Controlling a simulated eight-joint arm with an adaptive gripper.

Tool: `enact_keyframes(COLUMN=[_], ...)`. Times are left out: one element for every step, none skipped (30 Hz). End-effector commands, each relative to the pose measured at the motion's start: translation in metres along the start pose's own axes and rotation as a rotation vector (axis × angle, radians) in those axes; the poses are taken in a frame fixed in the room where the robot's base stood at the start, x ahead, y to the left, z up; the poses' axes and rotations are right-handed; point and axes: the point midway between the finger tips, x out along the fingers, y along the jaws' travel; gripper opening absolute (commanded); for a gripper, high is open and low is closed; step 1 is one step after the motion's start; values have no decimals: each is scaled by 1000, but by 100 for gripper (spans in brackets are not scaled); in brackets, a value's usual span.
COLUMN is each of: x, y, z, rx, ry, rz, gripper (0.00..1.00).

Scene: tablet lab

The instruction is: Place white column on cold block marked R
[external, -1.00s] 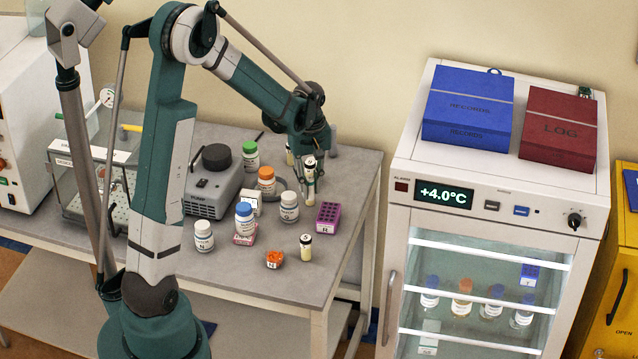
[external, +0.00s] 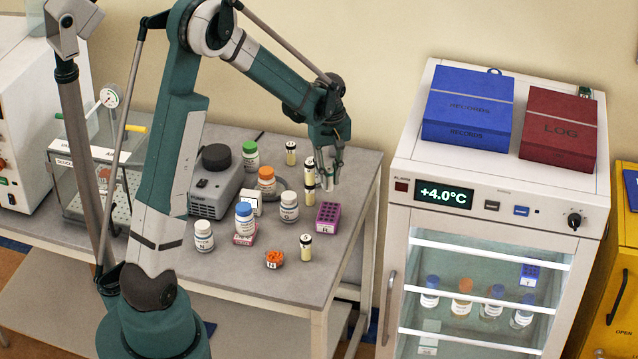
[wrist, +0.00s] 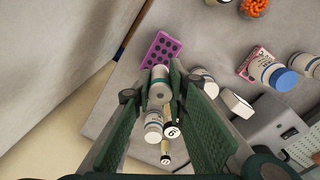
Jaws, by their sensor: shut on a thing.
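My gripper (external: 327,182) is in the air above the bench, behind and above the purple cold block marked R (external: 328,217). In the wrist view my gripper (wrist: 160,92) is shut on a white column (wrist: 160,84) with a grey end, held between the fingertips. In the external view the held column is hard to tell from the fingers. The purple block (wrist: 160,50) shows beyond the held column in the wrist view, with dark holes in its top; the held column is apart from it.
White bottles (external: 289,207) stand left of the block. The bench's right edge is close.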

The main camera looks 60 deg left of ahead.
Motion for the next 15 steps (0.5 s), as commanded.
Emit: enact_keyframes(x=[6,9,15,18,22,26,30,33,36,38,40,41,42,43,43], y=[0,0,0,0,0,0,0,0,0,0,0,0,0,0,0], z=[0,0,0,0,0,0,0,0,0,0,0,0,0,0,0], rx=[0,0,0,0,0,0,0,0,0,0,0,0,0,0,0], ry=[0,0,0,0,0,0,0,0,0,0,0,0,0,0,0], rz=[0,0,0,0,0,0,0,0,0,0,0,0,0,0,0], gripper=[4,4,4,4,4,4,4,4,4,4,4,4,4,4,4])
